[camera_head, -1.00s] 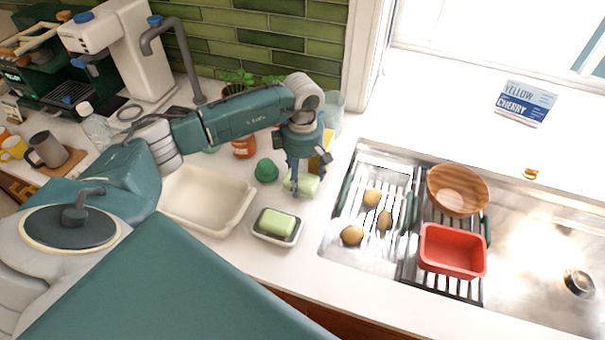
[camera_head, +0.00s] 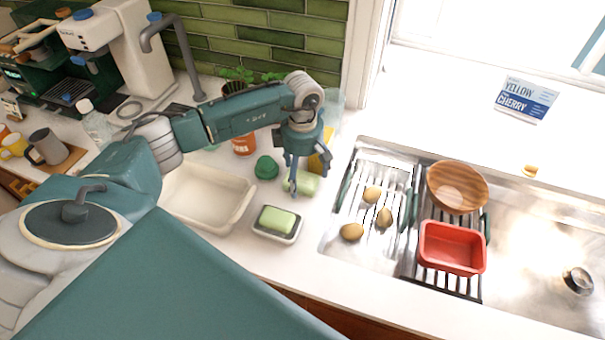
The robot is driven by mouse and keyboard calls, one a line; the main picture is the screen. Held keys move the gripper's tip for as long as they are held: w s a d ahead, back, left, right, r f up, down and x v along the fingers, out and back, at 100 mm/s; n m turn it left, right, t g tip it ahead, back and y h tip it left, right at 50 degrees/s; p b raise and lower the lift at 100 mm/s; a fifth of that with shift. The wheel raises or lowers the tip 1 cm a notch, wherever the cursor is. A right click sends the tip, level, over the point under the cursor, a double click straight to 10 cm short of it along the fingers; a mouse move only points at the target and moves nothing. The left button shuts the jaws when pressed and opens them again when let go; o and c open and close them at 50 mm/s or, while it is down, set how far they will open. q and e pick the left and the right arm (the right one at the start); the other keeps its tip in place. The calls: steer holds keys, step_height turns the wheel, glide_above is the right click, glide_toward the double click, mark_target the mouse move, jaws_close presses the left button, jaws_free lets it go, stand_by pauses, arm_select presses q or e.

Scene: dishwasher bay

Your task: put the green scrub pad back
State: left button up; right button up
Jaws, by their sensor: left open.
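A pale green pad (camera_head: 308,183) lies on the counter just left of the sink. My left gripper (camera_head: 292,190) is over its left part, pointing down, open, with its fingers hiding some of it. I cannot tell whether the fingers touch it. A second pale green block (camera_head: 277,220) lies in a small white-rimmed dish (camera_head: 262,235) nearer to me. I cannot tell by looks which of the two is the scrub pad. My right gripper is out of view.
A cream basin (camera_head: 247,208) stands left of the dish. The sink holds racks, several potatoes, a wooden bowl (camera_head: 457,187) and a red tub (camera_head: 452,248).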

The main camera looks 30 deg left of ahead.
mark_target(302, 174)
arm_select(q)
step_height(302, 174, up, 12)
steer(key=b, duration=0.3)
steer(key=shift+f, duration=0.1)
stand_by(0.3)
